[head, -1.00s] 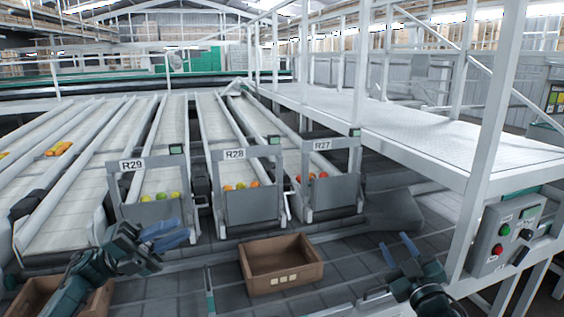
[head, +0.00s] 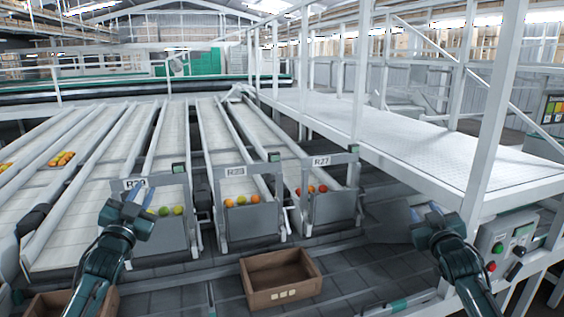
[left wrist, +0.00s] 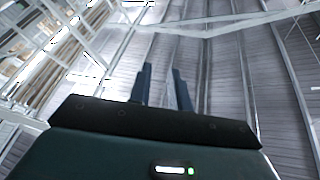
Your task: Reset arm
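My left gripper (head: 128,208) is raised in front of the chute marked R29 and covers part of its sign. In the left wrist view its two dark fingers (left wrist: 161,78) stand apart with nothing between them. My right gripper (head: 425,211) is raised at the right, in front of the walkway's lower side. Its fingers look apart and I see nothing between them. Both arms come up from the bottom of the head view with the grippers pointing up and away.
An empty brown crate (head: 281,292) stands on the floor rollers between my arms. Another crate (head: 48,303) is partly behind my left arm. A control box (head: 505,245) and white post (head: 492,130) stand close by my right arm.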

